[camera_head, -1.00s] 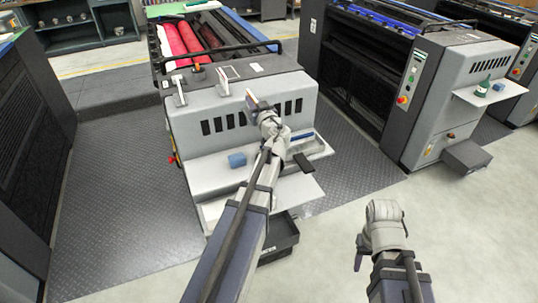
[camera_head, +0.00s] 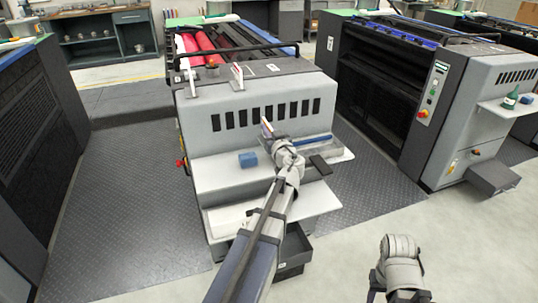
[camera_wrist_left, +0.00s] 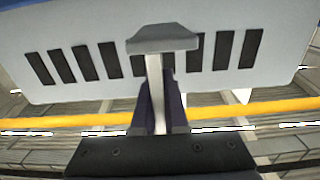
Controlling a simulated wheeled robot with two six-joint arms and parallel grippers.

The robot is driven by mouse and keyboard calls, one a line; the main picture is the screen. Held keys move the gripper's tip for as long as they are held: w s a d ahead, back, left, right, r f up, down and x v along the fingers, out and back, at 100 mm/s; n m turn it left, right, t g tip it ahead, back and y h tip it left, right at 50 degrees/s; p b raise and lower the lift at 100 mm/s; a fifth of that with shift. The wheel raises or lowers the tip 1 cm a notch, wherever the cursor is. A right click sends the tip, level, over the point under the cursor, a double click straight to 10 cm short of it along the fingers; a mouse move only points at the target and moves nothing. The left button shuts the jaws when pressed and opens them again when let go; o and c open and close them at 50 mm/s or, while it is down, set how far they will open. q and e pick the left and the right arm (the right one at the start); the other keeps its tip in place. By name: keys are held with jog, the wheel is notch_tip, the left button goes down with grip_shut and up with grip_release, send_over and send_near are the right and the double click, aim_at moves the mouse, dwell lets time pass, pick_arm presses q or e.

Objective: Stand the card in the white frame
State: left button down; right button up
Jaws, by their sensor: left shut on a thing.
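A blue block (camera_head: 248,159) lies on the press's white ledge (camera_head: 215,172). A tray with a blue strip (camera_head: 314,139) and a dark flat piece (camera_head: 320,164) are to the right. A second press (camera_head: 400,90) stands at right. Floor between them is clear.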

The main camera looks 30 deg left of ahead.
pick_arm(q)
jog(key=shift+f+b, duration=3.25)
jog(key=shift+f, duration=0.6)
jog(key=shift+r, duration=0.15)
jog(key=c, duration=0.9)
grip_release()
jog(key=shift+c, duration=0.2)
